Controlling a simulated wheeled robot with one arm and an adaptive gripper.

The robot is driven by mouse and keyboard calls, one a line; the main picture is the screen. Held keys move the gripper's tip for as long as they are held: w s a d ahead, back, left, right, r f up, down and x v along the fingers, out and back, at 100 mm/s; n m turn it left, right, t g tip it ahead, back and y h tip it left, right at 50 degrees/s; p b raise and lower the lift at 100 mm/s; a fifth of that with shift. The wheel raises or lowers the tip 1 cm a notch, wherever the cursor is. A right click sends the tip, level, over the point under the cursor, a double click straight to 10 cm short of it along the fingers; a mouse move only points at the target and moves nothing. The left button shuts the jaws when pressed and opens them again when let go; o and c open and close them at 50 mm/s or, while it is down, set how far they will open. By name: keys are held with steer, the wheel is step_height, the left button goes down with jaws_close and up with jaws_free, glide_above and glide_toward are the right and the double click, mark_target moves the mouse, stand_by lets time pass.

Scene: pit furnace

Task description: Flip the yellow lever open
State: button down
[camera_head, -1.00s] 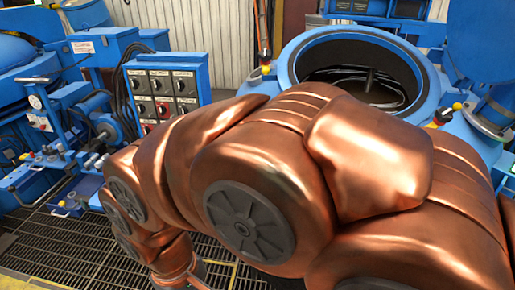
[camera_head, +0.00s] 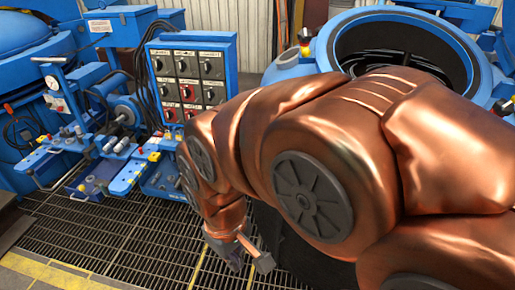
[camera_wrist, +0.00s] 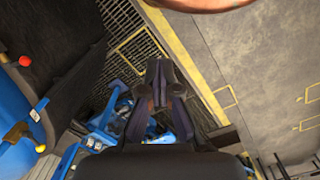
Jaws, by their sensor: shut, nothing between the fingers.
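No single yellow lever stands out; several small yellow parts show, and I cannot tell which is the lever. A yellow knob (camera_head: 154,156) sits on the blue valve bench at left. A yellow-and-red piece (camera_head: 305,50) stands beside the round blue furnace mouth (camera_head: 335,45). In the head view my copper arm hides part of the furnace front.
A blue switch box (camera_head: 190,75) with several black and red knobs stands left of the furnace. The blue bench (camera_head: 130,170) carries pipes and handles. Floor grating (camera_head: 110,235) with yellow edging is open at lower left.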

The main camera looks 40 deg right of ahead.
steer(key=w+d+f+n+t+h+b, duration=0.15)
steer(key=w+d+f+t+b, duration=0.25)
steer(key=w+d+f+b, duration=0.6)
steer(key=w+d+f+n+t+h+b, duration=0.2)
steer(key=w+d+n+t+h+b, duration=0.3)
steer(key=d+b, duration=0.65)
steer(key=w+d+f+n+t+h+b, duration=0.3)
steer(key=w+d+n+h+b, duration=0.15)
steer(key=w+d+b, duration=0.55)
steer(key=d+f+n+t+y+b, duration=0.1)
steer(key=d+f+n+t+b, duration=0.3)
steer(key=n+t+b, duration=0.4)
steer(key=f+n+b, duration=0.1)
steer(key=n+b, duration=0.4)
steer(key=b, duration=0.2)
steer(key=shift+s+t, duration=0.25)
steer(key=shift+t, duration=0.15)
steer(key=shift+w+d+r, duration=0.1)
steer(key=shift+r, duration=0.05)
